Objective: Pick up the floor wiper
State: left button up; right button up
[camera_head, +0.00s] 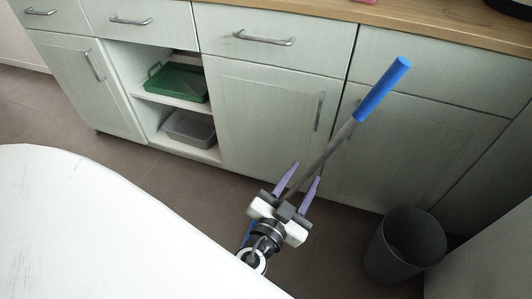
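The floor wiper shows as a long pole (334,145) with a blue grip (383,88) at its upper end. It stands tilted in front of the cabinets, leaning up to the right in the picture. My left gripper (307,171) has its two purple fingers spread apart, one on either side of the pole's line. Gaps show between the fingers and the pole, so the gripper looks open around or just above it; the exact depth is hard to tell. The wiper's lower end is mostly hidden behind my gripper and wrist. My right gripper is not in view.
Pale cabinets (262,105) with a wooden counter (445,32) run along the back. A green tray (178,82) and a grey bin (190,128) sit on open shelves. A dark wastebasket (403,247) stands at right. A white surface (90,225) fills the lower left.

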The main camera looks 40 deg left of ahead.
aim_at(328, 146)
pick_arm(q)
jog(key=shift+w+d+r+t+h, duration=0.3)
jog(key=shift+w+d+r+t, duration=0.2)
jog(key=shift+w+d, duration=0.15)
jog(key=w, duration=0.3)
jog(key=w+p, duration=0.1)
jog(key=w, duration=0.2)
jog(key=w+r, duration=0.1)
jog(key=w, duration=0.3)
jog(key=shift+a, duration=0.15)
jog(key=shift+c, duration=0.3)
jog(key=shift+f, duration=0.1)
grip_shut()
jog(key=shift+r+m, duration=0.25)
jog(key=shift+m, duration=0.05)
